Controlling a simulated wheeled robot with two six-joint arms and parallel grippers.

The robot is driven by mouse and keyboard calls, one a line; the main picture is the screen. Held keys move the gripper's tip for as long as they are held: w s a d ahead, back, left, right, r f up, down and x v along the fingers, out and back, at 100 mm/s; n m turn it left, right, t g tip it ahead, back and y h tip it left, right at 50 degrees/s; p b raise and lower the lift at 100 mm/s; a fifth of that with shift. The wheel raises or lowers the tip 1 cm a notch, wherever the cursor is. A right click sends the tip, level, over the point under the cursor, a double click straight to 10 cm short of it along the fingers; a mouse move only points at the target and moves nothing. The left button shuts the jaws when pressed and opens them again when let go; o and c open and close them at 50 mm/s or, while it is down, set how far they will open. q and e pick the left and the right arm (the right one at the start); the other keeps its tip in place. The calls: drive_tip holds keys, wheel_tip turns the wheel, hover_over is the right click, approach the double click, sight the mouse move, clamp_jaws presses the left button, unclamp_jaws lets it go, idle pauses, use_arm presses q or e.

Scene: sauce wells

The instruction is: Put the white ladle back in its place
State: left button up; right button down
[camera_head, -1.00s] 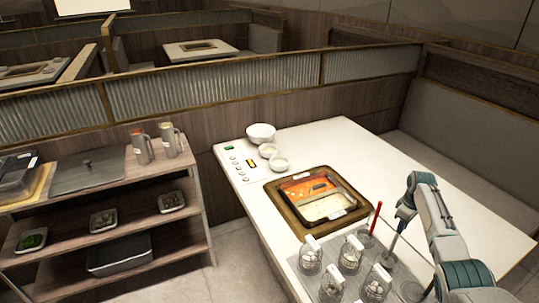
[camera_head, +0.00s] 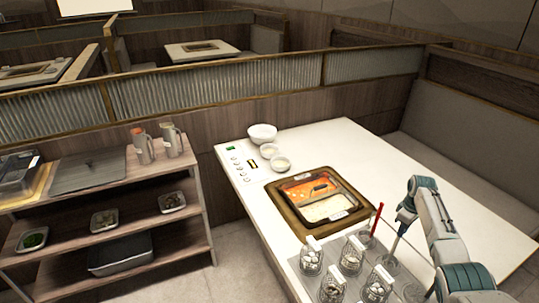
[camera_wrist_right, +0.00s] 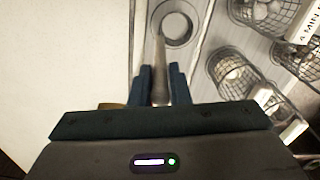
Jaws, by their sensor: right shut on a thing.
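My right gripper (camera_head: 404,217) is shut on the upright handle of the white ladle (camera_head: 395,246), at the right side of the table. In the right wrist view the gripper (camera_wrist_right: 161,84) has the pale ladle handle (camera_wrist_right: 160,62) between its dark fingers. The ladle's lower end meets the grey sauce tray area in the head view; I cannot tell whether it rests in a well. A round well (camera_wrist_right: 178,22) shows just beyond the handle in the wrist view. A red-handled ladle (camera_head: 376,219) stands to the left of my gripper. My left gripper is not in view.
Wire baskets (camera_head: 351,254) with labels stand close by on the grey tray. A divided hot pot (camera_head: 321,196) is set in the white table (camera_head: 347,143). White bowls (camera_head: 262,134) stand at the back.

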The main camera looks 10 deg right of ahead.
drive_tip(key=shift+c, duration=2.4)
unclamp_jaws()
drive_tip(key=shift+r, duration=0.1)
drive_tip(key=shift+r+p, duration=1.4)
drive_tip(key=shift+p, duration=0.25)
wheel_tip(320, 180, up, 2)
drive_tip(key=shift+r+p, duration=0.2)
drive_tip(key=shift+p, duration=0.2)
drive_tip(key=shift+r, duration=2.75)
